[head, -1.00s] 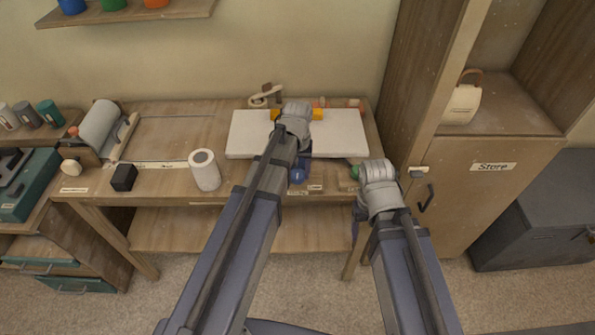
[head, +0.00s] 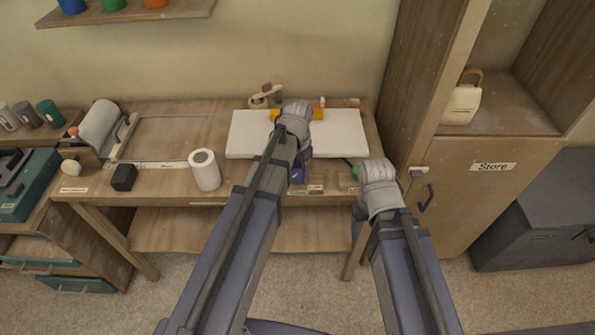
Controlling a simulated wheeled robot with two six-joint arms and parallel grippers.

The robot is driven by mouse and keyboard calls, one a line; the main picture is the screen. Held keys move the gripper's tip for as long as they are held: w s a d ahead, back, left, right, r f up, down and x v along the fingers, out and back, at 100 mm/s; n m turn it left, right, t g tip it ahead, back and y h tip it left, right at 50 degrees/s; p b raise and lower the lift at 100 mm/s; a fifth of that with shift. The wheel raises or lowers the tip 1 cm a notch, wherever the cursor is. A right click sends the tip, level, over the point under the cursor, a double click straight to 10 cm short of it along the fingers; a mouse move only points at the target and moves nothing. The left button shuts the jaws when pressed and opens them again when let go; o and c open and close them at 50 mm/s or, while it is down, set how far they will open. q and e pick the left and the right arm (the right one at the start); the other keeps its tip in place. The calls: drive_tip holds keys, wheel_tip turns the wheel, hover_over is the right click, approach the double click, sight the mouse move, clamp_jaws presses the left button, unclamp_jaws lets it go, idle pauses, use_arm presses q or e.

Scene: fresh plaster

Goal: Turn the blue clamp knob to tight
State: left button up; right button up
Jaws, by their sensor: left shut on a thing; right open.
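The blue clamp knob (head: 297,179) is at the front edge of the bench, below the white board, and only a small part of it shows. My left gripper (head: 301,172) points down at it and is shut on it, though the wrist and forearm hide most of the fingers and the contact. The knob's turn position cannot be read. My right gripper (head: 361,209) is open and empty in front of the bench's right end, its fingers mostly hidden by its wrist. A green knob (head: 355,171) shows just behind the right wrist.
The white board (head: 345,135) lies on the bench (head: 165,185), with yellow blocks (head: 318,113) and a wooden-handled tool (head: 266,94) behind it. A white roll (head: 205,170) and a black block (head: 124,177) stand to the left. A tall cabinet (head: 470,190) bounds the right side.

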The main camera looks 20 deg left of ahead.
sight(298, 173)
idle(0.4)
use_arm(q)
drive_tip(key=o, duration=1.1)
wheel_tip(298, 173, up, 8)
drive_tip(key=p, duration=0.8)
drive_tip(key=shift+f, duration=0.1)
